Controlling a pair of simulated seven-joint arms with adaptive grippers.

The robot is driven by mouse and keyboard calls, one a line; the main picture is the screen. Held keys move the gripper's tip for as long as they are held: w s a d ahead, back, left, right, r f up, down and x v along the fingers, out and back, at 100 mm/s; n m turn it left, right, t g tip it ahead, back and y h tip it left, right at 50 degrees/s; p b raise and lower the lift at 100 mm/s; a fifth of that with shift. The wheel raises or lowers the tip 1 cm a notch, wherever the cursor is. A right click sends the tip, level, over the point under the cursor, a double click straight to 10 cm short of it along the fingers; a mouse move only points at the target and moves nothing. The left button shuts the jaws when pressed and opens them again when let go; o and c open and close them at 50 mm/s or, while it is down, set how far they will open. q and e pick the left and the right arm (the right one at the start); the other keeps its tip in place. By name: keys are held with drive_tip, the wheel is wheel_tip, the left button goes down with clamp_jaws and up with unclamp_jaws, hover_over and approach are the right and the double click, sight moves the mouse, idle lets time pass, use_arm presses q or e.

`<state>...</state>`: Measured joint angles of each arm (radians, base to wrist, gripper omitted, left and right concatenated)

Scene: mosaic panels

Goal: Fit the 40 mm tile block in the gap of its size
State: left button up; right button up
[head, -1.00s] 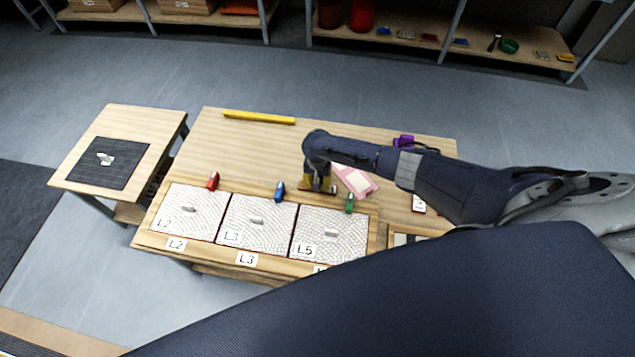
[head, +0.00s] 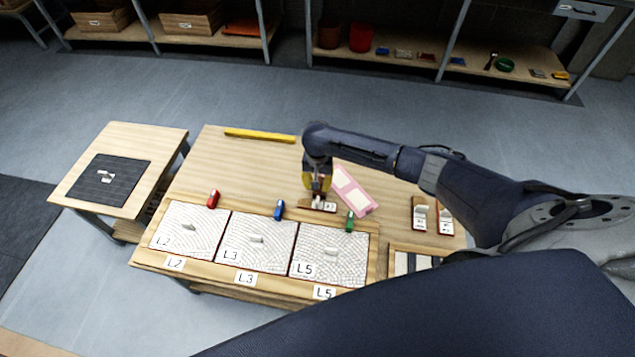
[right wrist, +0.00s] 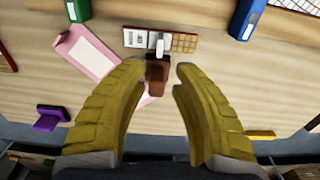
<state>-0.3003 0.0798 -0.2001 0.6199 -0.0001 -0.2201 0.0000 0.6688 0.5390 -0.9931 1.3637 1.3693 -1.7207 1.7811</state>
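A brown card (head: 306,204) with a white label lies on the table, and a small white tile block with a brown grip (right wrist: 157,72) stands on it. Its size marking is unreadable. My right gripper (head: 318,190) is above this card, pointing down. In the right wrist view its yellow fingers (right wrist: 158,72) are open on either side of the brown grip, with space between. Three pale mosaic panels, L2 (head: 165,238), L3 (head: 232,252) and L5 (head: 305,265), each have a small gap or raised piece near the middle. My left gripper is out of view.
Red (head: 213,198), blue (head: 279,209) and green (head: 350,220) pieces stand behind the panels. A pink sheet (head: 365,206) lies right of the gripper. A yellow bar (head: 260,135) lies at the back; the table's back left is clear.

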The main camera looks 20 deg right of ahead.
drive_tip(key=shift+o, duration=1)
drive_tip(key=shift+r, duration=0.4)
drive_tip(key=s+a+f, duration=0.1)
drive_tip(key=a, duration=0.1)
wheel_tip(320, 180, up, 6)
hover_over(318, 199)
wheel_tip(318, 199, down, 17)
drive_tip(key=shift+f, duration=0.2)
idle(0.5)
clamp_jaws()
